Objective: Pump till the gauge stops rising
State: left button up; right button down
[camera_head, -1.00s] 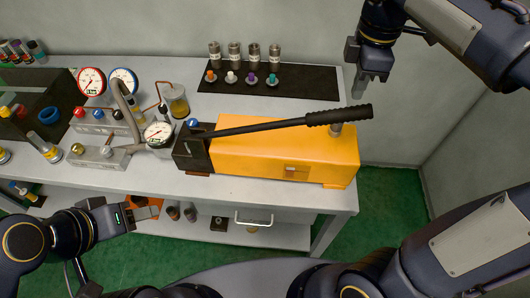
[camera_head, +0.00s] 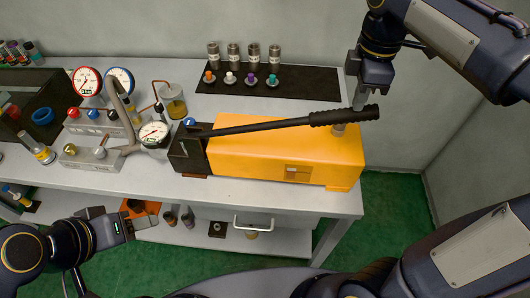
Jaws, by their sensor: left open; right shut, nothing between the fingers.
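The yellow hand pump (camera_head: 260,157) lies along the front of the bench. Its long black lever (camera_head: 280,125) runs from the dark pump head (camera_head: 188,155) up to a ribbed grip at the right end. A white-faced gauge (camera_head: 154,133) stands at the left of the pump head; its reading is too small to tell. My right gripper (camera_head: 359,102) points down, shut and empty, at the grip end of the lever; I cannot tell whether it touches. My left gripper (camera_head: 146,223) is open and empty, low in front of the bench, left of the pump.
A red-rimmed gauge (camera_head: 87,81) and a blue-rimmed gauge (camera_head: 120,80) stand at the back left beside a jar (camera_head: 174,101). A black mat (camera_head: 320,84) with several metal cylinders and coloured caps lies behind the pump. A lower shelf (camera_head: 290,232) holds small parts.

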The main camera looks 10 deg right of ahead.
jog(key=shift+s+d+f+b, duration=0.1)
jog(key=shift+d+f+b, duration=0.15)
jog(key=shift+f+b, duration=0.45)
jog(key=shift+d+f+b, duration=0.2)
jog(key=shift+f+b, duration=0.1)
jog(key=shift+f, duration=0.8)
jog(key=shift+s+d+f+b, duration=0.1)
jog(key=shift+d+f+b, duration=0.15)
jog(key=shift+f+b, duration=0.75)
jog(key=shift+s+d+f+b, duration=0.1)
jog(key=shift+d+f+b, duration=0.3)
jog(key=shift+f, duration=0.9)
jog(key=shift+a+f, duration=0.15)
jog(key=f+b, duration=0.3)
jog(key=f, duration=0.1)
jog(key=shift+d+f, duration=0.1)
jog(key=shift+d, duration=0.1)
jog(key=shift+s+f, duration=0.1)
jog(key=shift+f, duration=0.05)
